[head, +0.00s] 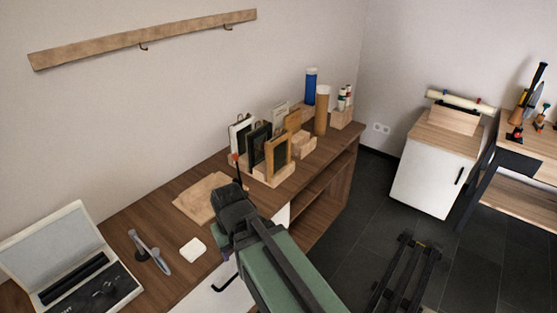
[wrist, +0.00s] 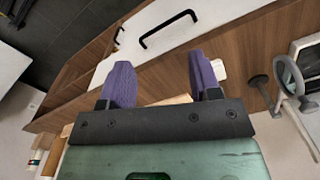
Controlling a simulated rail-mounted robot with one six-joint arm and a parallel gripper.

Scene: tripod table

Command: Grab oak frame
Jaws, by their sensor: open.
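The oak frame (head: 278,155), a small upright frame with a golden wood border, stands in a wooden rack (head: 270,177) on the brown desk in the head view. It is the nearest of a row, in front of a black frame (head: 259,142) and a white frame (head: 241,134). My gripper shows in the wrist view (wrist: 160,75), with two purple fingers wide apart and nothing between them. In the head view, my arm's dark end is over the desk, left of and nearer than the rack; the fingers cannot be made out there. The oak frame is not visible in the wrist view.
A wooden board (head: 205,198), a white block (head: 193,249), a clamp-like tool (head: 150,252) and an open case (head: 70,270) lie left along the desk. A blue bottle (head: 311,85) and brown cylinder (head: 322,110) stand behind the rack. A white cabinet (head: 432,170) stands right.

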